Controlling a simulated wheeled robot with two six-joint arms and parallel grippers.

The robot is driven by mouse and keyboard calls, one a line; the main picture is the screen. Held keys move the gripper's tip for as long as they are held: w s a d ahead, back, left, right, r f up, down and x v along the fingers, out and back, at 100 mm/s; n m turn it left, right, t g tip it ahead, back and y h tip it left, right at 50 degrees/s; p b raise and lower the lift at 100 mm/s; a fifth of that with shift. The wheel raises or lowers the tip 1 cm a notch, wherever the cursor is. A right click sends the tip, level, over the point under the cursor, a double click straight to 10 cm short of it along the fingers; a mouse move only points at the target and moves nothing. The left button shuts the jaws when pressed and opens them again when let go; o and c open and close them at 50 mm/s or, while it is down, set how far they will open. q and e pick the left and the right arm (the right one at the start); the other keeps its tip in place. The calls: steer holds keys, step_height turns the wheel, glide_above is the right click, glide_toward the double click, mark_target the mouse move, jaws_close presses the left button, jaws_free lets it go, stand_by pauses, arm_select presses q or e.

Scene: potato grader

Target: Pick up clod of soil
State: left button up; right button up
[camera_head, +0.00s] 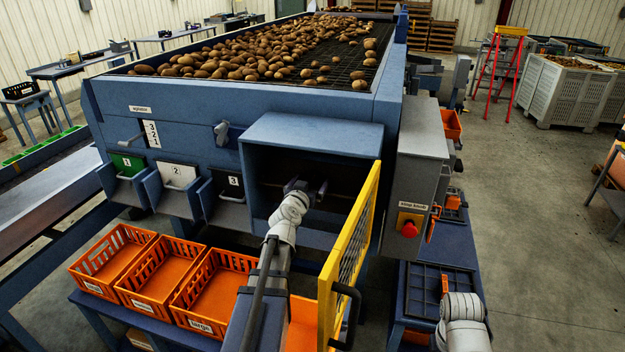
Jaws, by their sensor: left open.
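My left gripper (311,187) reaches into the dark opening of a blue hood (312,131) on the front of the grader. It is open, with its dark fingers spread apart. I cannot make out a clod of soil; the inside of the hood is in shadow and partly behind my wrist. Many brown potatoes (255,52) lie on the grader's dark mesh bed, and no clod stands out among them.
A yellow mesh guard (355,250) stands open just right of my left arm. A grey control box with a red stop knob (409,226) is beyond it. Orange crates (161,271) stand below the numbered chutes (173,187). A dark tray (438,281) lies near my right arm.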

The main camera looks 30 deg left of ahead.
arm_select(q)
steer(key=shift+s, duration=0.1)
steer(key=c, duration=1.4)
steer(key=shift+r, duration=0.1)
arm_select(e)
steer(key=shift+r, duration=0.1)
